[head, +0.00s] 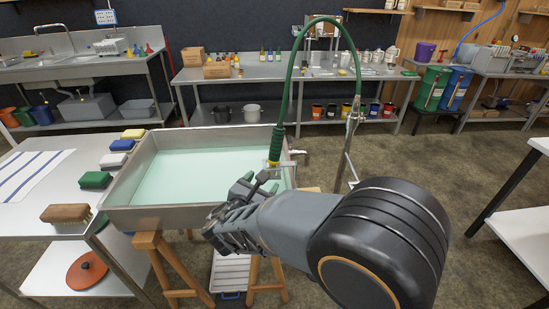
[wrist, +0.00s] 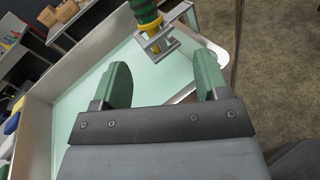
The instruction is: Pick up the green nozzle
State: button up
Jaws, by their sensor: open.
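The green nozzle (head: 277,145) hangs from an arching green hose over the right end of a steel basin (head: 145,216). It has a green grip, a yellow band and a metal bracket at its lower end. My gripper (head: 256,182) is just below and in front of it in the head view. In the wrist view my gripper (wrist: 163,72) is open, with two green-padded fingers apart and nothing between them. The nozzle (wrist: 146,13) shows beyond the fingertips at the top, cut off by the frame edge. Its bracket is apart from the fingers.
The basin holds pale green liquid and stands on wooden legs. A metal stand (head: 350,140) rises at its right. A side table (head: 30,205) at left holds a striped towel, sponges and a brush (head: 67,214). A white table (head: 526,205) stands at right, with open floor between.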

aim_at(274, 150)
jog(key=w, duration=0.2)
jog(key=w+d+r+n+t, duration=0.1)
jog(key=w, duration=0.2)
jog(key=w+d+r+n, duration=0.1)
jog(key=w, duration=0.1)
jog(key=shift+w+d+r+t, duration=0.1)
jog(key=shift+w+r+t, duration=0.15)
jog(key=shift+w+t, duration=0.05)
jog(key=shift+x, duration=3.15)
jog(key=shift+d+f, duration=0.1)
jog(key=shift+c, duration=0.4)
jog(key=c, duration=1.1)
jog(key=shift+o, duration=0.2)
